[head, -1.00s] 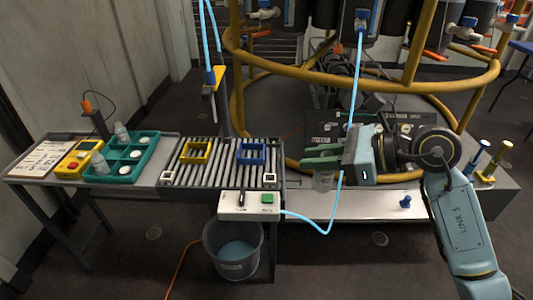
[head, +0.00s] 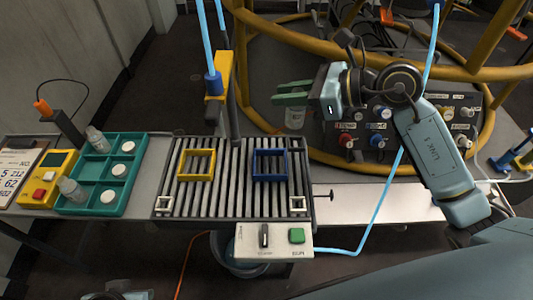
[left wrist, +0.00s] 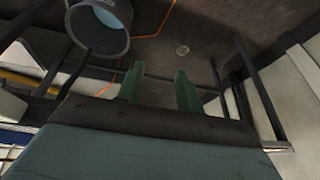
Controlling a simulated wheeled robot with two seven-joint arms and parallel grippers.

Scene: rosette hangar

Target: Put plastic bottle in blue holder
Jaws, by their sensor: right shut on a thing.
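My right gripper (head: 292,94) is shut on a translucent plastic bottle (head: 295,119), which hangs upright below its green fingers. In the head view they appear behind and slightly right of the blue holder (head: 287,165). The blue holder is an open square frame on the roller conveyor and looks empty. A similar yellow holder (head: 182,164) is to its left. My left gripper (left wrist: 160,88) shows in the left wrist view, its two green fingers apart with nothing between them.
A teal tray (head: 127,176) at left holds two bottles and white round pieces. A yellow device (head: 49,180) lies beside it. A control box (head: 279,241) is in front of the conveyor. A yellow hanging fixture (head: 218,88) and yellow rails (head: 300,55) stand behind. A bucket (left wrist: 99,45) is on the floor.

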